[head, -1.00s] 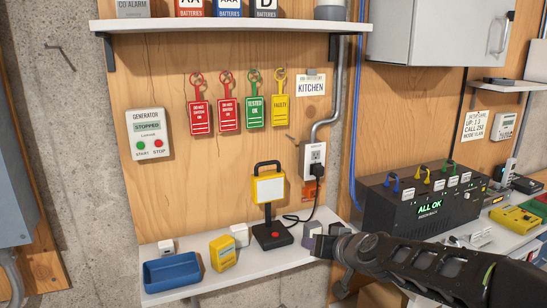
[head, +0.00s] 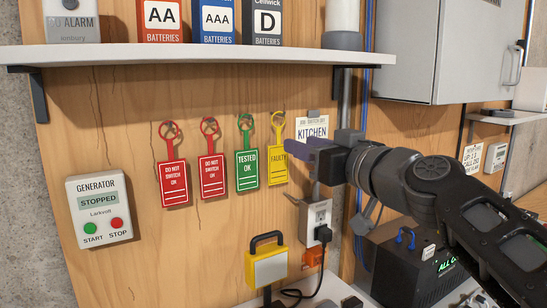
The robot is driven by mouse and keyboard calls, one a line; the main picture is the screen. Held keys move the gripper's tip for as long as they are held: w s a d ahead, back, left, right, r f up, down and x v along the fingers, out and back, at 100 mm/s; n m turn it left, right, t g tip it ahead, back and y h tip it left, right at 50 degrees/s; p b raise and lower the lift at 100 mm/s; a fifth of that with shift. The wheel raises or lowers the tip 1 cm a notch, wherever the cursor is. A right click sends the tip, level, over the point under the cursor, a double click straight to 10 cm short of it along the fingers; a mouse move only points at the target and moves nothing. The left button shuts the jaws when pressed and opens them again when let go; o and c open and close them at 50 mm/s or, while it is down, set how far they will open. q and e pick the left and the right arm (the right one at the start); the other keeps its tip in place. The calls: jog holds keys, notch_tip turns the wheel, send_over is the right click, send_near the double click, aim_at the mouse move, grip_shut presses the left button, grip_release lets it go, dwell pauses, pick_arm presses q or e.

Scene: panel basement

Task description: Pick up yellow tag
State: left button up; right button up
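The yellow tag (head: 278,158), marked FAULTY, hangs by its loop from a hook on the plywood panel, at the right end of a row of tags. My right gripper (head: 300,158) is just right of the tag in the picture, its purplish fingers pointing left toward it. The fingertips are close to the tag's right edge; I cannot tell whether they touch it. The fingers overlap in this view, so their opening is hidden. My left gripper is not in view.
A green TESTED OK tag (head: 247,165) hangs close left of the yellow tag, with two red tags (head: 173,176) beyond. A KITCHEN label (head: 312,129) is behind the gripper. A shelf (head: 190,55) juts out above. A socket with plug (head: 318,222) and yellow lamp (head: 266,264) are below.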

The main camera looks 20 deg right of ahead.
aim_at(279, 136)
jog(key=w, duration=0.2)
jog(key=shift+w+a+p, duration=0.15)
jog(key=shift+w+p, duration=0.25)
jog(key=w+p, duration=0.2)
jog(key=w, duration=0.2)
jog(key=shift+w+a, duration=0.15)
jog(key=shift+w, duration=0.1)
jog(key=shift+w+f, duration=0.1)
jog(key=shift+w, duration=0.25)
